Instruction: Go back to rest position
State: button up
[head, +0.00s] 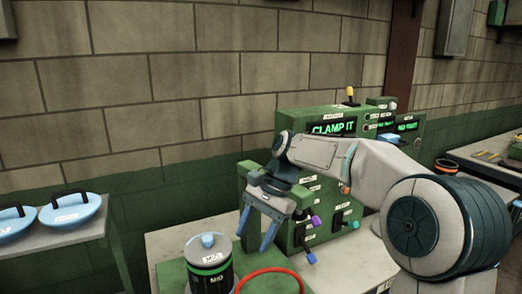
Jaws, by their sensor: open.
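My gripper (257,229) is in the middle of the head view, pointing down with its two blue fingers apart. Nothing shows between the fingers. It hangs in front of a green machine (290,240) whose screen reads "CLAMP IT". My arm reaches in from the right and hides part of the machine. No rubber sleeve can be clearly made out.
A red ring (270,275) lies below. Blue lids with black handles (70,210) rest on a left shelf. Another bench (490,150) stands right.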

jog(key=s+d+f+n+t+h, duration=0.2)
jog(key=s+d+n+t, duration=0.2)
jog(key=s+d, duration=0.5)
jog(key=s+d+f+n+t+h, duration=0.2)
jog(key=s+d+n+t+h, duration=0.15)
jog(key=s+d, duration=0.55)
notch_tip(320, 180, down, 9)
jog(key=s+a+b, duration=0.1)
jog(key=s+b, duration=0.1)
jog(key=b, duration=0.4)
jog(key=shift+a+y+b, duration=0.3)
jog(key=shift+y, duration=0.05)
jog(key=shift+r+m, duration=0.15)
jog(key=shift+m, duration=0.1)
